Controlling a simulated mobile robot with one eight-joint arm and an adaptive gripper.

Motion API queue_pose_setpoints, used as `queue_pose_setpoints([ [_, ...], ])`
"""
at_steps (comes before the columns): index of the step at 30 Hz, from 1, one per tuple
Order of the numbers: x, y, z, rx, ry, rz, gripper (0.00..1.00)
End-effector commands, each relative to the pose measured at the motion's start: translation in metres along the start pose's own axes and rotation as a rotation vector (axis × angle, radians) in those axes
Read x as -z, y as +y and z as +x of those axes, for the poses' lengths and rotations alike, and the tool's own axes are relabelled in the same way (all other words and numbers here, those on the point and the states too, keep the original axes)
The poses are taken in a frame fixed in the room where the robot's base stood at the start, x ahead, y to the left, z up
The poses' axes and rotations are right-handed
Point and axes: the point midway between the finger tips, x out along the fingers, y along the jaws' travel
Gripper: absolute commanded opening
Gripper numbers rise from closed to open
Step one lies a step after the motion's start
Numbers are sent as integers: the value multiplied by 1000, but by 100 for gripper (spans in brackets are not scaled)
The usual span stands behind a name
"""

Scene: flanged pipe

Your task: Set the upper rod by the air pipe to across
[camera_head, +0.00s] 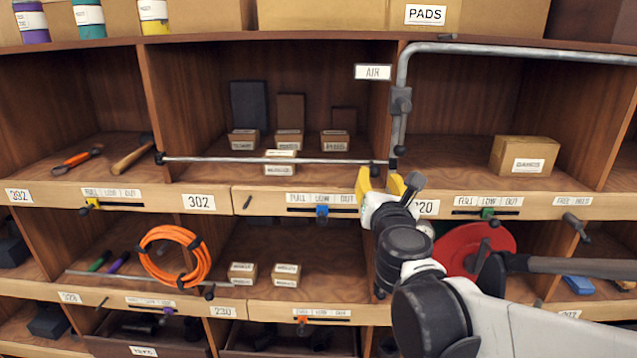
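The AIR label (373,72) hangs left of the grey air pipe (401,75), which bends down in front of the divider and carries a grey fitting. The upper rod (240,160) is thin and metallic. It lies nearly level across the front of the compartment above label 302. Its left end has a black knob (160,158); its right end meets a dark mount (392,164) beside the pipe's foot. My gripper (380,184) has yellow fingertips, apart, just below the rod's right end. A small dark piece shows between or behind them; I cannot tell if they touch it.
A lower rod (110,277) runs in front of the shelf below, near an orange cable coil (172,256). Small boxes stand behind the upper rod. A cardboard box (524,155) sits right of the pipe. My arm covers the lower right, before a red disc (470,245).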

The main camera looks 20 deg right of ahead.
Motion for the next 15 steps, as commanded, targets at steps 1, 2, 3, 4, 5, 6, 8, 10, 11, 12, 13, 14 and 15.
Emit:
queue_pose_setpoints([
  [1,0,1,-11,-2,0,0,37],
  [2,0,1,-16,-2,0,0,37],
  [3,0,0,-24,-2,0,0,37],
  [4,0,0,-28,-1,0,0,37],
  [5,0,0,-33,-1,0,0,37],
  [6,0,0,-38,-1,0,0,37],
  [8,-1,0,-44,0,0,0,37],
  [10,0,0,-50,0,0,0,37],
  [11,0,0,-51,0,0,0,37],
  [12,0,0,-53,0,0,0,37],
  [13,0,0,-54,0,0,0,37],
  [14,0,0,-54,0,0,0,37],
  [15,0,0,-55,0,0,0,37],
])
